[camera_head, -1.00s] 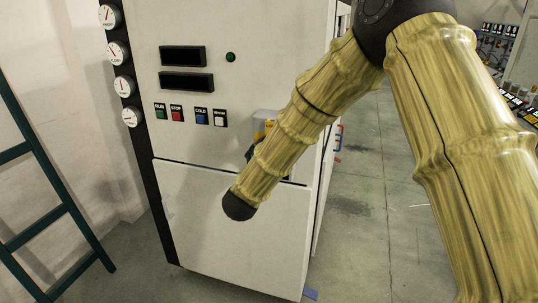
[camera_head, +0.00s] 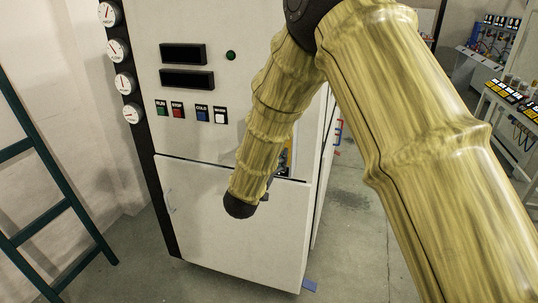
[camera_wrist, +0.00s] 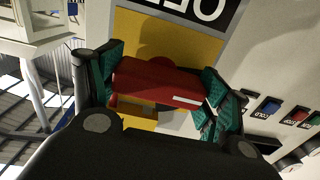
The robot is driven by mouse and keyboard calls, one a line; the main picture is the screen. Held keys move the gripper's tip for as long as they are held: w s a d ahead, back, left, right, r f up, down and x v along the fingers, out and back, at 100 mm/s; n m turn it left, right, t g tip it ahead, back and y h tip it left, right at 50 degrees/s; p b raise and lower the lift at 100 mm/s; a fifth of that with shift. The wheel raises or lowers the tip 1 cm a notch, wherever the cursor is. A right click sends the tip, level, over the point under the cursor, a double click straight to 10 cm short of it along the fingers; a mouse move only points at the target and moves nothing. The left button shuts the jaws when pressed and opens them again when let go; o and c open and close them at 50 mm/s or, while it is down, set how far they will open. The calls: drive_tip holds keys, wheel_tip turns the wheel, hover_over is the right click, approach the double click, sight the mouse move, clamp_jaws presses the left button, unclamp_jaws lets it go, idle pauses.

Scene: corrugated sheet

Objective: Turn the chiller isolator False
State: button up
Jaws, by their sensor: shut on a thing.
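The chiller isolator has a red handle (camera_wrist: 155,85) on a yellow plate (camera_wrist: 205,42), seen close up in the wrist view. My gripper (camera_wrist: 162,88) has its teal-padded fingers on either side of the red handle and is shut on it. The handle lies crosswise between the pads, slightly tilted in the picture. In the head view my arm hides most of the isolator and the gripper; only a sliver of the yellow plate (camera_head: 291,150) shows to the right of my arm, on the front of the white cabinet (camera_head: 230,225).
The cabinet front also carries a row of coloured buttons (camera_head: 190,113), two dark displays (camera_head: 186,67) and a green lamp (camera_head: 231,55). Round gauges (camera_head: 122,82) run down its left edge. A dark green ladder (camera_head: 45,190) leans at the left. A bench with equipment (camera_head: 510,100) stands at the right.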

drive_tip(key=shift+f, duration=0.1)
drive_tip(key=o, duration=1)
drive_tip(key=shift+s, duration=0.1)
drive_tip(key=v, duration=0.7)
drive_tip(key=shift+s, duration=0.15)
